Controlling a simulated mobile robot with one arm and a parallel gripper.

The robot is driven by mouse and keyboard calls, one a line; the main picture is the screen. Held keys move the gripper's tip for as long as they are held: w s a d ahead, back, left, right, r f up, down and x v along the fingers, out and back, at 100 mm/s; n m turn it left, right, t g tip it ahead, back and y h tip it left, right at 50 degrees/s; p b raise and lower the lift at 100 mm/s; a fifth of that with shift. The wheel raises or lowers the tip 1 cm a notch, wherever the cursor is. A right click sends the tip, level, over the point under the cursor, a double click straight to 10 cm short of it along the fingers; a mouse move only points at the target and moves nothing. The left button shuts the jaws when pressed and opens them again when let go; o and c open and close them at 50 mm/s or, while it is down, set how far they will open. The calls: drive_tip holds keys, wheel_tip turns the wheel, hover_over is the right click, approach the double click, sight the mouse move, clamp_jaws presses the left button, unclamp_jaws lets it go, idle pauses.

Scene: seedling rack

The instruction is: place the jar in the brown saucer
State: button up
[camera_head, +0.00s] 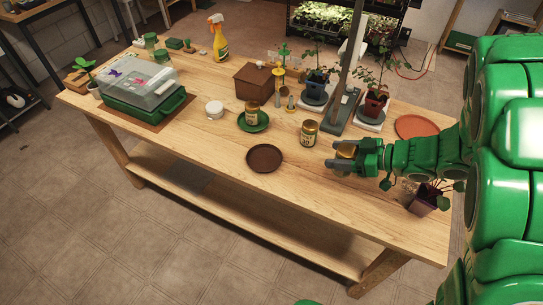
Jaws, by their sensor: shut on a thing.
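The brown saucer (265,158) lies empty near the front edge of the wooden table. My gripper (346,157) is to the right of the saucer, shut on a jar (345,150) with a gold-coloured top. The fingers hide most of this jar, and I cannot tell whether its base touches the table. A second jar (308,133) with a gold lid and pale label stands upright on the table, between the saucer and my gripper, further back. A third similar jar (252,114) stands on the green saucer (243,125).
A white round tub (214,109), a brown box (253,82) and a grey post stand behind. Potted plants (375,102) and an orange saucer (416,127) are at the right. A green case (145,99) is at the left. The table between brown saucer and gripper is clear.

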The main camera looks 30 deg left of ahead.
drive_tip(key=s+a+r+n+g+h, duration=0.1)
drive_tip(key=s+a+n+g, duration=0.1)
drive_tip(key=s+a, duration=0.45)
drive_tip(key=s+a+r+n+g, duration=0.2)
drive_tip(key=s+a+g, duration=0.1)
drive_tip(key=a, duration=0.6)
hover_over(260, 159)
drive_tip(key=shift+s+f, duration=0.1)
drive_tip(key=shift+f, duration=6.4)
drive_tip(key=shift+f, duration=0.15)
drive_tip(key=o, duration=1.1)
